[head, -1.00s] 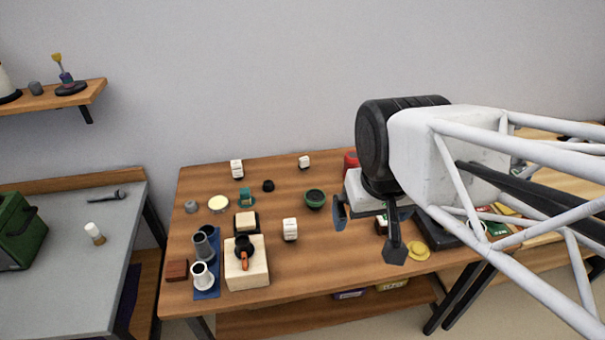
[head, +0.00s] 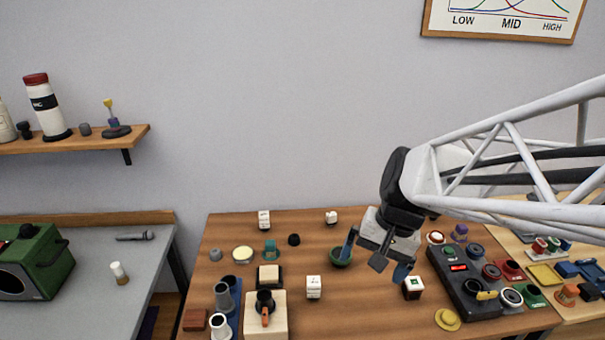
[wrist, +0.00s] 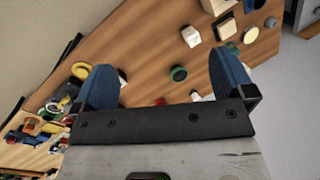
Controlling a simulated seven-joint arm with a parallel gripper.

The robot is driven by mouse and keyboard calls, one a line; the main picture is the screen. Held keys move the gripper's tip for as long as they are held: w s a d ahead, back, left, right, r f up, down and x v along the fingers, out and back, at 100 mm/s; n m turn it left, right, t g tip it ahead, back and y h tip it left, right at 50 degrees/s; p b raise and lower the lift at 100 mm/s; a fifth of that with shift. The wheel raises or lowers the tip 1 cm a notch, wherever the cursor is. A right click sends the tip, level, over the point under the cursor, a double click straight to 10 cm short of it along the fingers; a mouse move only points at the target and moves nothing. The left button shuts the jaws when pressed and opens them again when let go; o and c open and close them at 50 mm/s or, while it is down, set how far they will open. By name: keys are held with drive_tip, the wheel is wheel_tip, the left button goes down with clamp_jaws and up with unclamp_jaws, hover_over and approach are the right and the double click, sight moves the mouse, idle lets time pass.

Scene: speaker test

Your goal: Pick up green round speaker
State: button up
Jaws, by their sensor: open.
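In the wrist view the speaker (wrist: 179,73) lies between the two blue fingertips of my gripper (wrist: 165,80) but farther away, on the table. The fingers are wide apart and hold nothing.
White blocks (head: 313,287) stand left of the speaker. A black control box (head: 466,275) with coloured knobs and a yellow disc (head: 447,319) lie to the right. A pale block (head: 265,325) with an orange-handled part stands at the front left.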

drive_tip(key=w+d+f+m+t+y, duration=0.1)
drive_tip(key=w+d+f+m+y, duration=0.1)
drive_tip(key=w+f+m, duration=0.3)
drive_tip(key=w+d+f+m+t+y, duration=0.1)
drive_tip(key=w+d+f+m+y, duration=0.2)
drive_tip(key=w+f+m, duration=0.3)
drive_tip(key=w+d+f+m+t+y, duration=0.1)
drive_tip(key=w+d+f+m+y, duration=0.2)
drive_tip(key=w+f, duration=1)
drive_tip(key=shift+w+f+m+y, duration=0.15)
drive_tip(key=shift+w+m+y, duration=0.35)
drive_tip(key=shift+m, duration=0.15)
drive_tip(key=shift+w+f+m+y, duration=0.15)
drive_tip(key=shift+w+m+y, duration=0.35)
drive_tip(key=shift+m, duration=0.15)
drive_tip(key=shift+x, duration=1.25)
drive_tip(key=shift+x, duration=2.55)
drive_tip(key=shift+w+f, duration=0.1)
drive_tip(key=shift+w, duration=0.05)
drive_tip(key=shift+c, duration=0.5)
